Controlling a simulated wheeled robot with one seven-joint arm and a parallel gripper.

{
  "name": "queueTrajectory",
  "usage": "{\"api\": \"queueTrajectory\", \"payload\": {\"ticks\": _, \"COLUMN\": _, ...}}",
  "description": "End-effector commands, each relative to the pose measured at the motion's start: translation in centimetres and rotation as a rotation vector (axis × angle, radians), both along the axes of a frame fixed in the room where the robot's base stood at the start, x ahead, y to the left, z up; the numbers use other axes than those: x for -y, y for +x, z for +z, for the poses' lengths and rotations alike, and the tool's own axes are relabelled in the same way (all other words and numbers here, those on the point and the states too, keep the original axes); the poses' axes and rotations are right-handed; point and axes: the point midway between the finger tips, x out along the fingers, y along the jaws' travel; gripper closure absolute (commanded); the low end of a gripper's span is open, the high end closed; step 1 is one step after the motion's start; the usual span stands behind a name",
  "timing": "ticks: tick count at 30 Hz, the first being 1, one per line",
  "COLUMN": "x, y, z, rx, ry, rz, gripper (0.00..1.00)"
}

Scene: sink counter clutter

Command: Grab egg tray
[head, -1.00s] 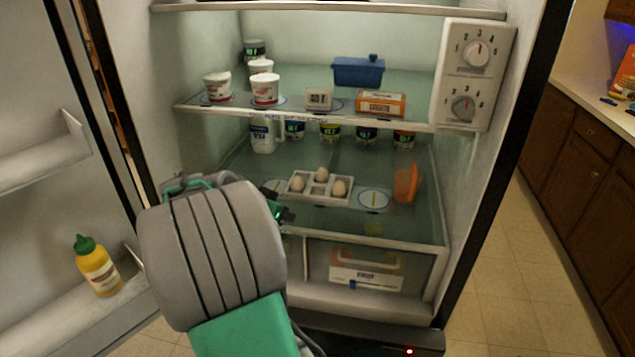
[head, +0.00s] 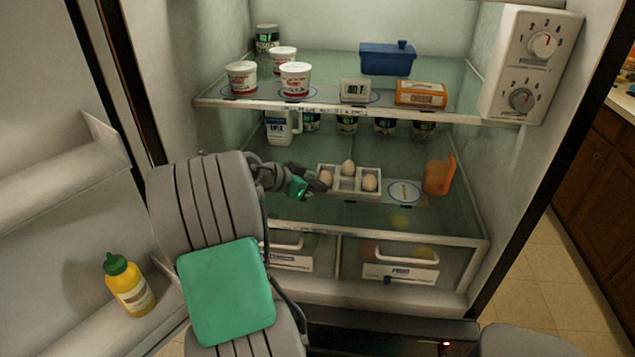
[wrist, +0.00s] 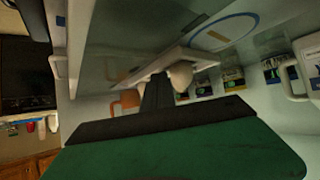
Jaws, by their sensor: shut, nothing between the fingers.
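The white egg tray (head: 347,185) sits on the glass shelf in the fridge, in the middle of the head view, with brown eggs (head: 370,183) in it. My gripper (head: 314,185) is at the tray's left end, close to the left egg; whether it touches the tray I cannot tell. In the wrist view, my dark fingers (wrist: 157,92) are shut with nothing between them. An egg (wrist: 181,76) shows just beyond them. The fingers and palm hide part of the tray there.
An orange container (head: 437,175) stands right of the tray, past a round shelf marking (head: 404,191). Jars and a white jug (head: 279,127) stand behind. The upper shelf (head: 330,106) overhangs with tubs and boxes. A yellow bottle (head: 130,287) stands in the door on the left.

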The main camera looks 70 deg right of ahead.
Motion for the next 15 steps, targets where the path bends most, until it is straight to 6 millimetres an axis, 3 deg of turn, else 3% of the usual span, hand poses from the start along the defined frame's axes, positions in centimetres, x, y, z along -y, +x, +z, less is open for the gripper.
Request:
{"api": "queueTrajectory", "payload": {"ticks": 3, "x": 2.3, "y": -1.9, "z": 0.2, "rx": 0.001, "ry": 0.000, "rz": -0.011, "gripper": 1.00}}
{"api": "queueTrajectory", "payload": {"ticks": 12, "x": 7.7, "y": -5.1, "z": 0.2, "rx": 0.000, "ry": 0.001, "rz": -0.007, "gripper": 1.00}}
{"api": "queueTrajectory", "payload": {"ticks": 15, "x": 8.1, "y": -5.3, "z": -0.5, "rx": -0.002, "ry": 0.006, "rz": -0.002, "gripper": 1.00}}
